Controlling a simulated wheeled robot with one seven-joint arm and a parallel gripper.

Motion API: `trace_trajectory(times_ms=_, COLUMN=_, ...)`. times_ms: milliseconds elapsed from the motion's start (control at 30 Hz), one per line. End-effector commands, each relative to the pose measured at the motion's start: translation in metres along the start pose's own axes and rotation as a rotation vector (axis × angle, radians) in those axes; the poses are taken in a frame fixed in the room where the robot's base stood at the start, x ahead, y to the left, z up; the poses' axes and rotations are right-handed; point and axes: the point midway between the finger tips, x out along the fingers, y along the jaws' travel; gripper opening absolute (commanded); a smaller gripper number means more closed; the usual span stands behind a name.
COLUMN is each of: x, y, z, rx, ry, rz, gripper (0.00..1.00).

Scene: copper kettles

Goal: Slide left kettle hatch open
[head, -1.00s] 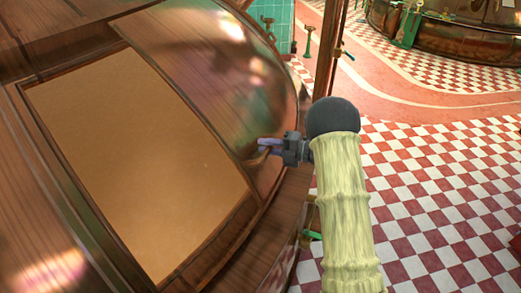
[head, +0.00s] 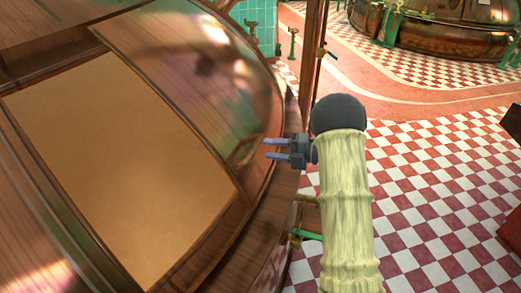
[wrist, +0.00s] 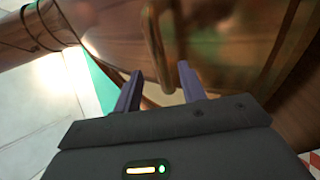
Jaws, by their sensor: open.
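The left kettle (head: 185,40), a large copper dome with wood-like panels, fills the left of the head view. A framed rectangular opening (head: 115,165) in it shows a flat tan surface. The glossy copper hatch (head: 215,90) lies to the right of this opening, towards the dome's rim. My gripper (head: 268,149) is at the kettle's right edge, its two fingers apart and pointing left. In the wrist view a brass bar handle (wrist: 160,48) stands ahead, between the lines of the open fingers (wrist: 158,84). No grip on it shows.
A green-handled brass fitting (head: 305,235) sits low at the kettle's right side. A thin post (head: 312,60) rises behind my gripper. Red and white checkered floor (head: 440,190) is open on the right. Another copper kettle (head: 430,35) stands far back.

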Motion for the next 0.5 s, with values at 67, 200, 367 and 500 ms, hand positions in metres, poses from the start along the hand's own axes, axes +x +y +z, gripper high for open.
trace_trajectory(times_ms=67, x=-0.017, y=-0.002, z=0.001, rx=-0.001, ry=-0.004, rz=0.001, gripper=0.41)
trace_trajectory(times_ms=200, x=-0.045, y=-0.001, z=0.0, rx=-0.002, ry=-0.003, rz=0.001, gripper=0.41)
trace_trajectory(times_ms=367, x=-0.08, y=-0.002, z=0.001, rx=-0.001, ry=-0.008, rz=0.0, gripper=0.41)
trace_trajectory(times_ms=500, x=-0.105, y=-0.001, z=0.001, rx=-0.002, ry=-0.011, rz=0.0, gripper=0.41)
